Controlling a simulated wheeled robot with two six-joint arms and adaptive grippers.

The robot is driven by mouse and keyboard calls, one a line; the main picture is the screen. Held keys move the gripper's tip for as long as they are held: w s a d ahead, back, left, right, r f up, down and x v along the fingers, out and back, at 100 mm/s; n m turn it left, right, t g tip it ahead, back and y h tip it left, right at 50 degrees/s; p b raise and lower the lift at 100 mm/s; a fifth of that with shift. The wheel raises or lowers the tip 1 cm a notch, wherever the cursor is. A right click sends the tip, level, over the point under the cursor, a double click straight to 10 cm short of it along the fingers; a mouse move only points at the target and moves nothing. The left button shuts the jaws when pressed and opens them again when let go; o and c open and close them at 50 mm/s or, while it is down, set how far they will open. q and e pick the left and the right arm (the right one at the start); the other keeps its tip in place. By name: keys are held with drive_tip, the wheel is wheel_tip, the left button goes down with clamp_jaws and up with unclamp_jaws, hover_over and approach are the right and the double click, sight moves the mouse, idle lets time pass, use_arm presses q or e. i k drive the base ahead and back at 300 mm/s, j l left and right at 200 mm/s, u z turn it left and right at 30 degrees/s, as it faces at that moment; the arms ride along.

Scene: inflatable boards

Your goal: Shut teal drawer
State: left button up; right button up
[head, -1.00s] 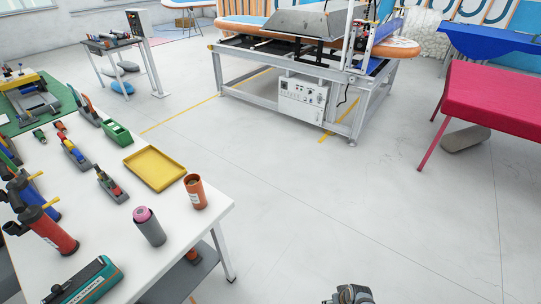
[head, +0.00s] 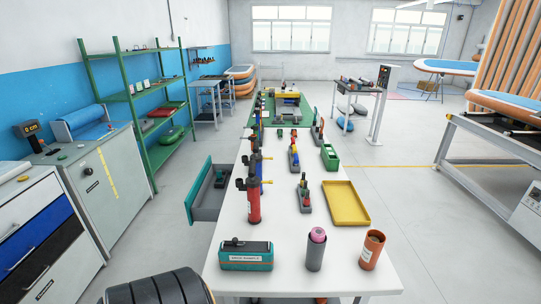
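The teal drawer (head: 198,189) stands open in the head view. It sticks out to the left from under the white worktable (head: 290,215). Its teal front faces left and its grey inside shows, with a small dark item (head: 221,178) in it. Neither gripper shows clearly in the head view. A dark, rounded, ribbed shape at the bottom left edge is cut off, and I cannot tell what it is.
A yellow tray (head: 345,204), a teal box (head: 246,257), a grey cup (head: 316,252) and an orange cup (head: 372,250) stand on the worktable. Grey cabinets (head: 100,190) and a green shelf (head: 160,115) line the left. The floor between the cabinets and drawer is clear.

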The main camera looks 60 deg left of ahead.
sight(204, 203)
drive_tip(key=k+j+u, duration=0.15)
drive_tip(key=u, duration=0.3)
drive_tip(key=k+j+u, duration=0.15)
drive_tip(key=j+u, duration=0.3)
drive_tip(key=k+j+u, duration=0.1)
drive_tip(key=j, duration=0.5)
drive_tip(key=k+j, duration=0.15)
drive_tip(key=j, duration=0.4)
drive_tip(key=k+j+u, duration=0.15)
drive_tip(key=j, duration=1.05)
drive_tip(key=k+j+u, duration=0.15)
drive_tip(key=j, duration=0.45)
